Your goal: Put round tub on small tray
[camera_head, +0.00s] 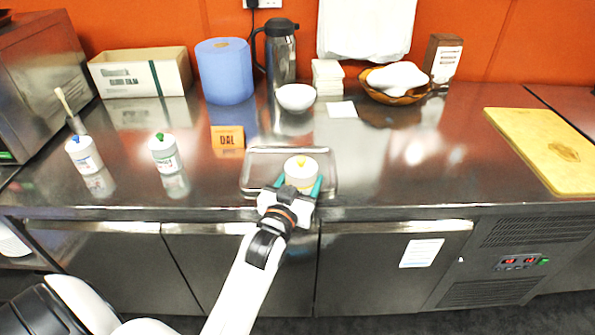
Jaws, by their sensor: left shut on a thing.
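My arm and gripper hide the tub's lower front and part of the tray's front rim. My right gripper is not in view.
An orange DAL card (227,138) is just left of the tray. A white bowl (296,98) stands behind. A cutting board (545,150) lies far right, with clear counter between.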

